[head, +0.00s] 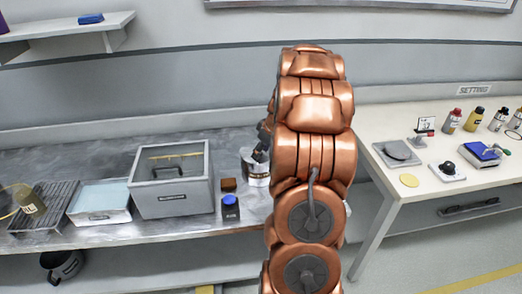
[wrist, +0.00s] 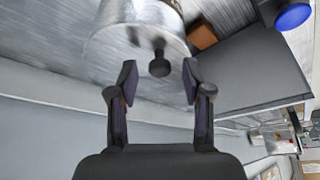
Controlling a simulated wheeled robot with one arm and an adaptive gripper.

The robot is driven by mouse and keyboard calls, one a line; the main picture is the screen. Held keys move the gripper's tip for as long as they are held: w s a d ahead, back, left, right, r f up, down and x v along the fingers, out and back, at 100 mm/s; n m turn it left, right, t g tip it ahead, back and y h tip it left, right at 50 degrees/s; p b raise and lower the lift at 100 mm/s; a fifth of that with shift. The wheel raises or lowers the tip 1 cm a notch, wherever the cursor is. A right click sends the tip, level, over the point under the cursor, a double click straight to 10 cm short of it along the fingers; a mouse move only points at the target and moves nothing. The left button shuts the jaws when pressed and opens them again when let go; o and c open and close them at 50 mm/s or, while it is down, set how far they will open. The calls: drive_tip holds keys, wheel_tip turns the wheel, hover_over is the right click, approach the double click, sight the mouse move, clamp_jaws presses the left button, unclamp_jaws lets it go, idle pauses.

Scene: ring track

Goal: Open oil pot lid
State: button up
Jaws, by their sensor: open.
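The silver metal oil pot (head: 256,178) stands on the grey bench, partly hidden behind my copper arm in the head view. In the wrist view the pot (wrist: 140,18) is at the top, cut off by the frame edge, with a black knob (wrist: 159,64) at its near edge. My gripper (wrist: 160,80) is open, with one finger on each side of the knob and a gap on both sides. In the head view only a dark bit of my gripper (head: 263,142) shows beside the arm, above the pot.
A brown block (head: 228,184) and a blue-capped bottle (head: 230,207) stand close left of the pot. Further left are a grey lidded box (head: 172,194) and a blue-topped tray (head: 99,215). A white table (head: 385,125) with bottles stands right.

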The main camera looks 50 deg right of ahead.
clamp_jaws()
drive_tip(key=shift+w+r, duration=0.1)
idle(0.7)
